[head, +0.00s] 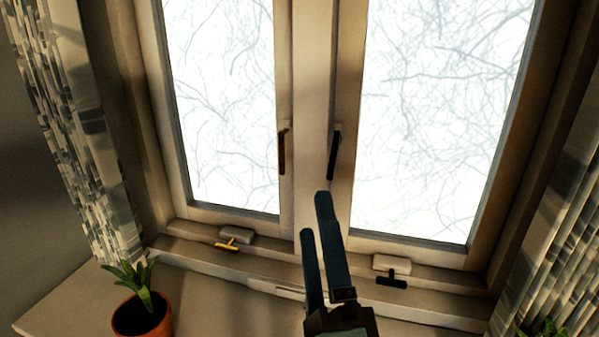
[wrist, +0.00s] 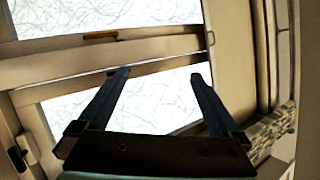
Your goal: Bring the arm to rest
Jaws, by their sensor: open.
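My gripper (head: 315,214) is raised in front of the window, at the lower middle of the head view. Its two dark fingers point up toward the middle post between the panes. In the wrist view my gripper (wrist: 160,75) is open, with its fingers spread wide apart. Nothing is between the fingers; only the window pane and frame show behind them. I cannot tell how far the fingertips are from the window.
The window (head: 445,110) has two panes, with a brown handle (head: 282,152) and a black handle (head: 333,155). A potted plant (head: 142,310) stands on the sill (head: 75,295) at lower left. Patterned curtains (head: 85,135) hang at both sides.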

